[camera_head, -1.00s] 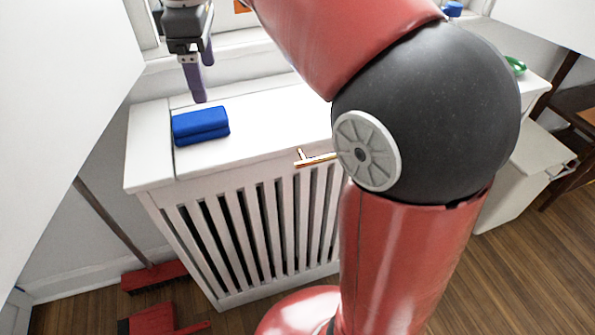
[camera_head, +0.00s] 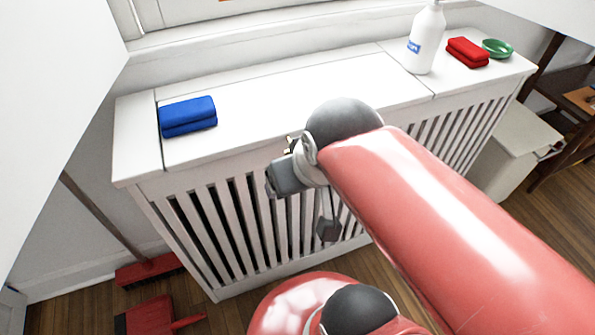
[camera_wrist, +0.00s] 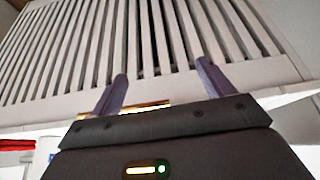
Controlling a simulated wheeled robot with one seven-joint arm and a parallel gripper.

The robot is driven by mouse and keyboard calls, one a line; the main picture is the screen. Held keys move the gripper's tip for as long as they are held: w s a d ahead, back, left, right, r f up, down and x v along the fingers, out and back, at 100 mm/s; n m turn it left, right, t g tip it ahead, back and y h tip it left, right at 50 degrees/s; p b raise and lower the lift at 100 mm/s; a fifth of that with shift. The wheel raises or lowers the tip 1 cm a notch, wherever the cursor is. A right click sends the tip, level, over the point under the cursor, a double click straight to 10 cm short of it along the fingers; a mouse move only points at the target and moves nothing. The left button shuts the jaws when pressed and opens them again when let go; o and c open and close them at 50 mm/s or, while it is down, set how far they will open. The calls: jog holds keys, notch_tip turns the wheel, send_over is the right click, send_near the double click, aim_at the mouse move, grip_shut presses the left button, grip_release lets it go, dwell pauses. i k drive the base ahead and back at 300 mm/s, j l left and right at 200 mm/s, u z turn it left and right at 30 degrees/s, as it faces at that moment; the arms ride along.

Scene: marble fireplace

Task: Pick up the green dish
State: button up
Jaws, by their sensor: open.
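The green dish (camera_head: 497,48) is a small, shallow round bowl. It sits at the far right end of the white radiator cover's top (camera_head: 290,95), beside a folded red cloth (camera_head: 467,52). In the wrist view my gripper (camera_wrist: 160,84) has its two purple fingers apart, with nothing between them. The slatted front of the cover fills the background there. In the head view my wrist is in front of the cover, well left of and lower than the dish, and the fingers cannot be made out. The dish does not show in the wrist view.
A white pump bottle (camera_head: 427,40) stands left of the red cloth. A folded blue cloth (camera_head: 188,116) lies at the cover's left end. A white bin (camera_head: 512,150) and wooden furniture (camera_head: 570,115) are at right. A red broom (camera_head: 150,270) and dustpan (camera_head: 150,315) are at lower left.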

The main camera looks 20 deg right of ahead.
aim_at(497, 50)
jog(key=z, duration=1.85)
